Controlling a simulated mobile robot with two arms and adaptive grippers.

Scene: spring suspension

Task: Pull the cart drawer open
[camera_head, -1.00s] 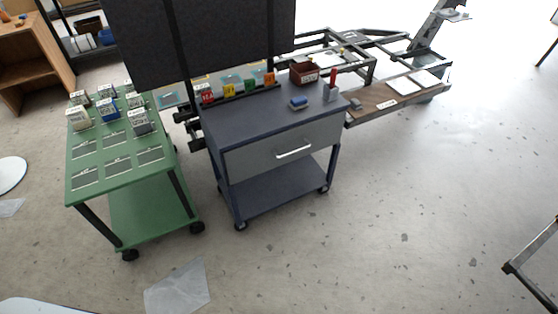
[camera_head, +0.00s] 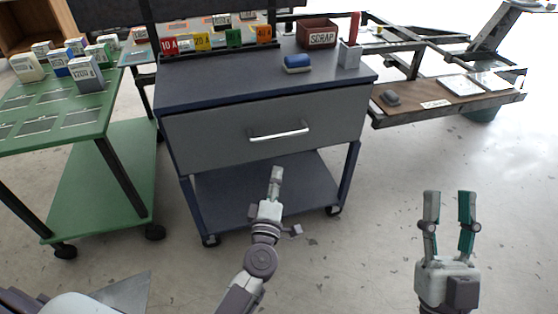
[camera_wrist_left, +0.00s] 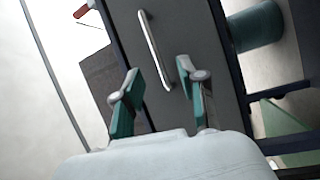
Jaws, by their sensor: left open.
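The cart drawer (camera_head: 215,138) is a grey front panel in the dark blue cart, and it looks shut. Its silver bar handle (camera_head: 278,134) runs across the panel. My left gripper (camera_head: 277,172) is seen edge-on in the head view, below and in front of the handle. In the left wrist view the left gripper (camera_wrist_left: 158,72) is open and empty. The handle (camera_wrist_left: 153,48) lies ahead of its fingers, apart from them, against the drawer front (camera_wrist_left: 190,30). My right gripper (camera_head: 449,196) is open and empty, right of the cart.
A green table (camera_head: 60,135) with small boxes stands left. The floor in front is mostly clear.

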